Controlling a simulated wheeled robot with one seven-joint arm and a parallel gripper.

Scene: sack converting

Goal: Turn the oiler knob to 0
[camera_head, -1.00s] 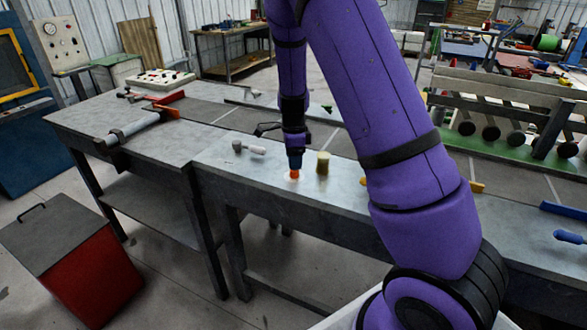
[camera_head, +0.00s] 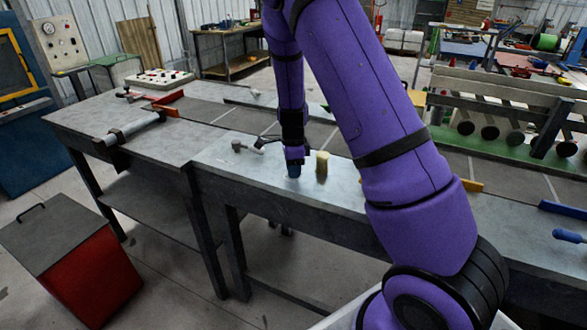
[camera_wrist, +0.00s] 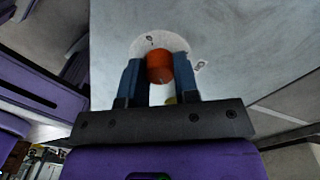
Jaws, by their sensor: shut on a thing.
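The oiler knob (camera_wrist: 160,65) is a small orange-red knob on a pale round dial plate (camera_wrist: 176,43) set in the grey bench top. Small dark marks show on the plate's far side and at its right edge; I cannot read them clearly. My gripper (camera_wrist: 159,72) is shut on the knob, one blue finger on each side. In the head view my gripper (camera_head: 294,168) points straight down at the bench top, and its fingers hide the knob there.
A yellowish cylinder (camera_head: 322,163) stands on the bench just right of my gripper. A grey-headed tool (camera_head: 243,147) lies to the left. The grey bench top (camera_head: 225,165) is clear in front. A red bin (camera_head: 82,265) stands on the floor.

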